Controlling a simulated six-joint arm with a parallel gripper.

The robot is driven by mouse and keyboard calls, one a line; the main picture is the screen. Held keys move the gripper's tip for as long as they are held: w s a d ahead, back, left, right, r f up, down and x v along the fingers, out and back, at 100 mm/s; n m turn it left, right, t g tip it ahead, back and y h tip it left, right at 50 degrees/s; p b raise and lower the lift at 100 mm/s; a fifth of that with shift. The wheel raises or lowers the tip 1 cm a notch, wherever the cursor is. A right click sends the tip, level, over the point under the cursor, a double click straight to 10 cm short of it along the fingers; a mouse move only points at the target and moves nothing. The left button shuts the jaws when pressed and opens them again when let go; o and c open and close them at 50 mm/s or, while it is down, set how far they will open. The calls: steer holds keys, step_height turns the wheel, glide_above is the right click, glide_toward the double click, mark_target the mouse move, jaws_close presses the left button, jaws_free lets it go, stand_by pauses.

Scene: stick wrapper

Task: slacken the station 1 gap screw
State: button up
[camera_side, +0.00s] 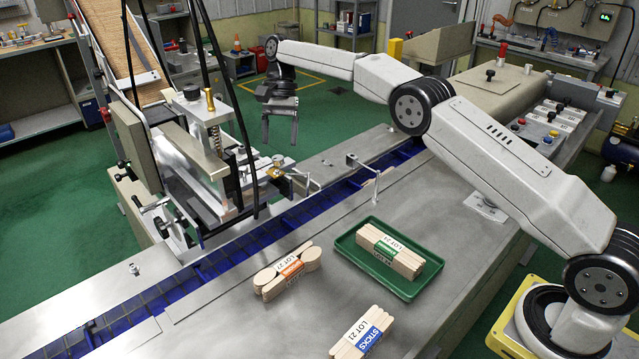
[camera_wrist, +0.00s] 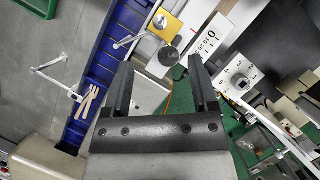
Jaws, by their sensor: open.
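My gripper (camera_side: 280,132) hangs open and empty in the side view, behind the blue conveyor and right of the wrapping machine. In the wrist view my gripper (camera_wrist: 161,75) shows two dark fingers spread apart. Just beyond the fingertips is a round dark knob (camera_wrist: 169,56) by a yellow plate (camera_wrist: 172,27); a smaller round head (camera_wrist: 160,22) sits on the plate. The yellow fitting also shows in the side view (camera_side: 275,173). A white scale with numbers (camera_wrist: 208,44) and a numbered dial (camera_wrist: 239,82) lie to the right. I cannot tell which part is the station 1 gap screw.
The blue conveyor (camera_side: 225,258) runs past the wrapping machine (camera_side: 190,150). A green tray (camera_side: 345,243) with a stick bundle, and two other bundles (camera_side: 287,270) (camera_side: 362,335), lie on the grey table.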

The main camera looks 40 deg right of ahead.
steer(key=s+r, duration=0.8)
steer(key=s, duration=0.5)
steer(key=shift+d+r, duration=0.25)
steer(key=shift+d, duration=0.15)
stand_by(0.5)
steer(key=shift+f, duration=0.1)
steer(key=n+t+h, duration=0.5)
steer(key=n+t, duration=0.1)
steer(key=t, duration=0.1)
glide_toward(278, 158)
steer(key=shift+f, duration=0.35)
steer(key=shift+x, duration=3.9)
